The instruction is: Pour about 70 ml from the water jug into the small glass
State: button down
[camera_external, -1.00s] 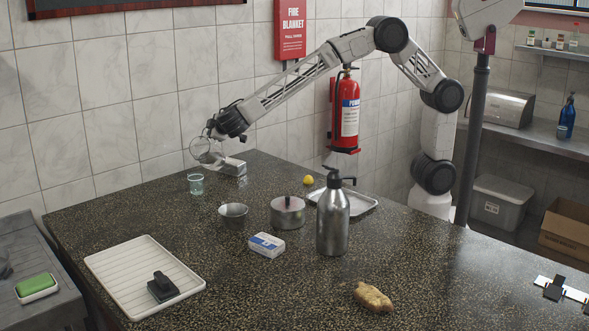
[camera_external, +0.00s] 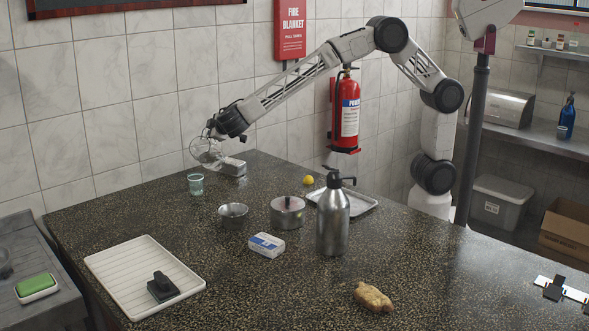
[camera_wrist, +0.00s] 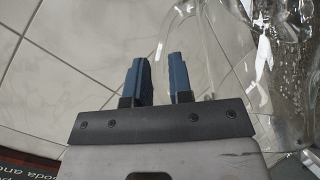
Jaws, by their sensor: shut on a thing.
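The clear glass water jug (camera_external: 204,153) hangs tilted from my gripper (camera_external: 212,127), above the far left end of the counter. My gripper is shut on the jug's handle; in the wrist view my gripper's blue fingers (camera_wrist: 158,78) have the clear handle by them, and the jug's body (camera_wrist: 265,65) is at the right. The small glass (camera_external: 196,186), pale teal, stands upright on the counter just below and left of the jug. It appears to have liquid in it, but the level is hard to read. I cannot make out a stream or the jug's water level.
A metal box (camera_external: 233,167) stands close right of the jug. A small metal bowl (camera_external: 233,216), a lidded pot (camera_external: 287,213) and a metal pump bottle (camera_external: 333,220) are nearer the front. A white tray (camera_external: 115,275) lies front left. The tiled wall is close behind.

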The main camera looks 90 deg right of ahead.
jog(key=shift+d+r, duration=0.15)
jog(key=shift+d+m+y, duration=0.25)
jog(key=shift+m+y, duration=0.05)
jog(key=shift+y, duration=0.1)
jog(key=shift+s+d+m+y+p, duration=0.15)
jog(key=shift+d+m+y+p, duration=0.3)
jog(key=shift+d+y, duration=0.2)
jog(key=shift+s+d+f+m+y+p, duration=0.1)
jog(key=shift+d+f+m+y+p, duration=0.15)
jog(key=shift+d+y, duration=0.2)
jog(key=shift+s+d+f+m+y+p, duration=0.1)
jog(key=shift+d+f+y, duration=0.2)
jog(key=shift+d, duration=0.15)
jog(key=shift+s+d+r+m+y, duration=0.1)
jog(key=shift+d+m+y, duration=0.1)
jog(key=shift+d+y, duration=0.2)
jog(key=shift+s+d+r+m+y, duration=0.1)
jog(key=shift+d+m+y, duration=0.1)
jog(key=shift+d+y, duration=0.15)
jog(key=shift+s+d+f+m+t+y+p, duration=0.1)
jog(key=shift+d+f+m+y+p, duration=0.25)
jog(key=shift+f, duration=0.5)
jog(key=shift+s+d+f+m+t+y+p, duration=0.1)
jog(key=shift+d+f+m+y+p, duration=0.1)
jog(key=shift+d+f+y+p, duration=0.5)
jog(key=shift+d+f+m+t+y+p, duration=0.1)
jog(key=shift+f+m+y+p, duration=0.25)
jog(key=shift+f, duration=0.7)
jog(key=shift+s+a, duration=0.1)
